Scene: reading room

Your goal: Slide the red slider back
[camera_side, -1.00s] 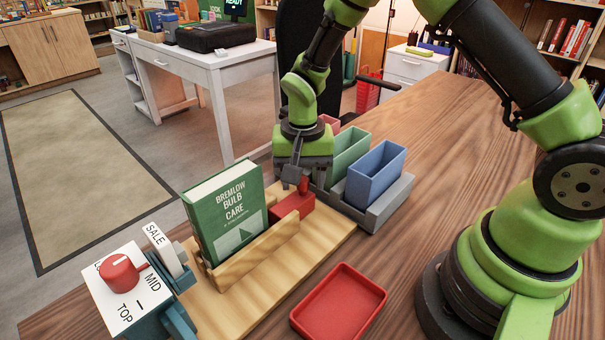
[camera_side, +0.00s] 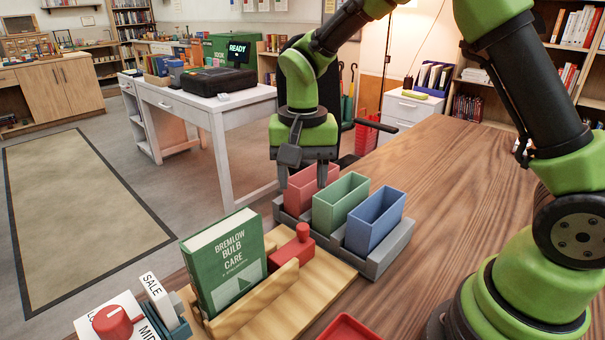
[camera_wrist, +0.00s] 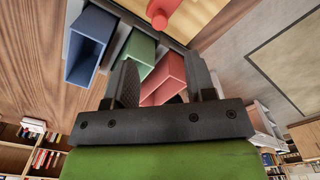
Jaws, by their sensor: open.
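The red slider (camera_side: 291,249) with its upright round knob (camera_side: 303,231) sits in the wooden track (camera_side: 305,312), close to the right end of the green book. In the wrist view the slider (camera_wrist: 187,18) and knob (camera_wrist: 158,17) show at the top edge. My gripper (camera_side: 305,178) is open, jaws pointing down, above and behind the slider, apart from it and over the pink bin (camera_side: 300,190). In the wrist view, the pink bin (camera_wrist: 165,80) appears between my gripper's fingers (camera_wrist: 165,88). Nothing is held.
The green book (camera_side: 225,262) stands in the track. Green (camera_side: 340,204) and blue (camera_side: 374,220) bins stand beside the pink one in a grey rack (camera_side: 387,252). A dial box (camera_side: 100,325) with a SALE tag is front left. A red tray (camera_side: 348,328) is cut off.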

